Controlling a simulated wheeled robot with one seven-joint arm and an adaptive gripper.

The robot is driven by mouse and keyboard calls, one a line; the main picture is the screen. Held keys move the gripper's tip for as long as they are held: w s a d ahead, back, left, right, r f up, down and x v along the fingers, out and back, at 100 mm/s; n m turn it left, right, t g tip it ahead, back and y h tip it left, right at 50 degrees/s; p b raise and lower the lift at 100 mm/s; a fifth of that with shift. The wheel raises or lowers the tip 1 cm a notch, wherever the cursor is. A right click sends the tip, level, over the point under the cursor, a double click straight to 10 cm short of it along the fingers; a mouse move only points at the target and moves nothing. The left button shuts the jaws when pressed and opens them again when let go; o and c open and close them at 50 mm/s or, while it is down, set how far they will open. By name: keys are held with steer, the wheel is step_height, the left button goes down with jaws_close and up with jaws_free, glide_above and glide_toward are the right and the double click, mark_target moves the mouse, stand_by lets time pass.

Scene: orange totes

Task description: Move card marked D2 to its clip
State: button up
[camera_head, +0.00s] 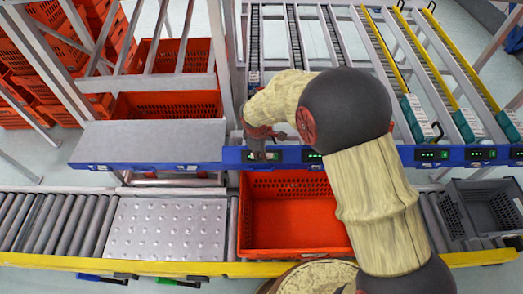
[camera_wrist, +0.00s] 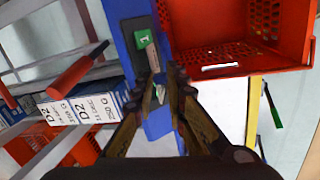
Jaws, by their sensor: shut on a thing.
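My gripper (camera_head: 272,140) is at the blue beam (camera_head: 200,158), near a small green display (camera_head: 258,156). In the wrist view my gripper (camera_wrist: 165,78) has its fingers close together over the same beam, just below the green display marked 1 (camera_wrist: 145,39). A thin pale piece (camera_wrist: 159,93), likely the card, shows edge-on between the fingers; its marking cannot be read. A narrow grey-brown strip (camera_wrist: 153,60), perhaps the clip, sits below the display, close to the fingertips. I cannot tell whether the card touches it.
Cartons labelled D2 (camera_wrist: 95,107) stand left of the beam. An empty orange tote (camera_head: 290,225) sits on the conveyor below the beam. A bare metal shelf (camera_head: 150,140) is at left, a grey crate (camera_head: 485,207) at right. A red bar (camera_wrist: 78,70) lies close to the gripper's left.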

mark_target(262, 163)
steer(key=shift+s+b+x, duration=0.15)
steer(key=shift+b+x, duration=0.55)
steer(key=shift+x, duration=0.15)
steer(key=shift+s+b+x, duration=0.15)
steer(key=shift+b+x, duration=0.5)
steer(key=shift+x, duration=0.15)
steer(key=shift+s+f+b, duration=0.25)
steer(key=shift+f+b, duration=0.05)
steer(key=shift+f, duration=0.4)
jaws_close()
steer(key=shift+w+a+f, duration=0.15)
steer(key=shift+w+f, duration=0.1)
steer(key=shift+r, duration=0.1)
steer(key=shift+f, duration=0.7)
steer(key=shift+s+f, duration=0.1)
steer(key=shift+f, duration=0.3)
